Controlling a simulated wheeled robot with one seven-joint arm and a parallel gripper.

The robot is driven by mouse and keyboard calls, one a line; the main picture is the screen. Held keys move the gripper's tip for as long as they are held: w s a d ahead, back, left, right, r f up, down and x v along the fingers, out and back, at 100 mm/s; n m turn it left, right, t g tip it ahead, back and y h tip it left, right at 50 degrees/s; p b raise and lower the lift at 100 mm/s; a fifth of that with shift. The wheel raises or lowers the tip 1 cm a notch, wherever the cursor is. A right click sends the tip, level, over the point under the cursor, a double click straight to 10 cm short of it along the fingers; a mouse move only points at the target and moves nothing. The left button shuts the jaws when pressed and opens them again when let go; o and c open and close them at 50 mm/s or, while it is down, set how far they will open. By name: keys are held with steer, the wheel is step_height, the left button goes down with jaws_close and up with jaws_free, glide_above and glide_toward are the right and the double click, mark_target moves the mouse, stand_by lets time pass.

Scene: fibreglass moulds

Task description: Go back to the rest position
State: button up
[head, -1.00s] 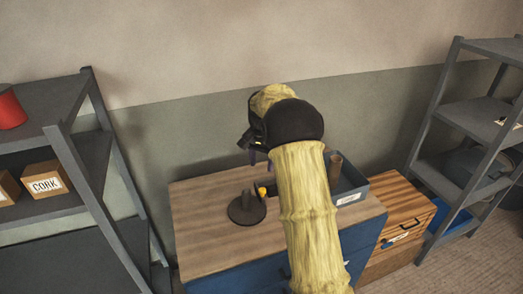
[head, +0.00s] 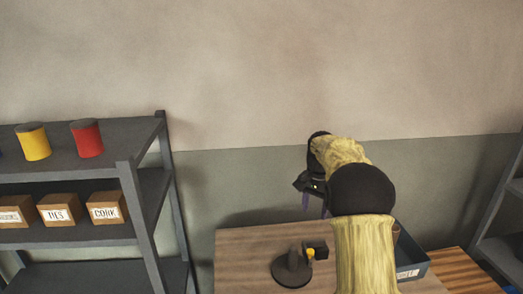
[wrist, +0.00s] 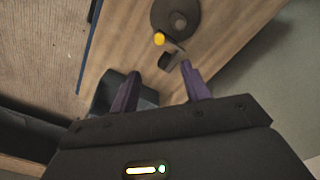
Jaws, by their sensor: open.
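My gripper (head: 318,203) is raised above the wooden top of the blue cabinet in the head view, its dark body partly hidden by my own arm. In the wrist view its two purple fingers (wrist: 163,90) are apart with nothing between them. A dark round stand (head: 292,267) with a yellow-tipped part is on the worktop, below and to the left of my gripper. The stand also shows in the wrist view (wrist: 163,18), beyond the fingertips and apart from them.
A grey shelf (head: 85,162) at left holds yellow and red cans and labelled boxes. A blue-grey bin (head: 413,268) is at the worktop's right, partly hidden by my arm. A wooden-topped unit (head: 455,263) and another shelf (head: 500,250) stand farther right. The worktop's left part (head: 245,255) is clear.

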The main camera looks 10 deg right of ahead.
steer(key=s+a+f+n+t, duration=0.1)
steer(key=s+a+f+n, duration=0.1)
steer(key=s, duration=0.7)
steer(key=s+a+f+n, duration=0.2)
steer(key=s+a+n, duration=0.1)
steer(key=s, duration=0.7)
steer(key=s+a+f+n+t, duration=0.1)
steer(key=s+a+f+n, duration=0.1)
steer(key=s, duration=0.7)
steer(key=shift+s+a+f+n+t, duration=0.35)
steer(key=shift+f+n, duration=0.25)
steer(key=shift+n, duration=0.2)
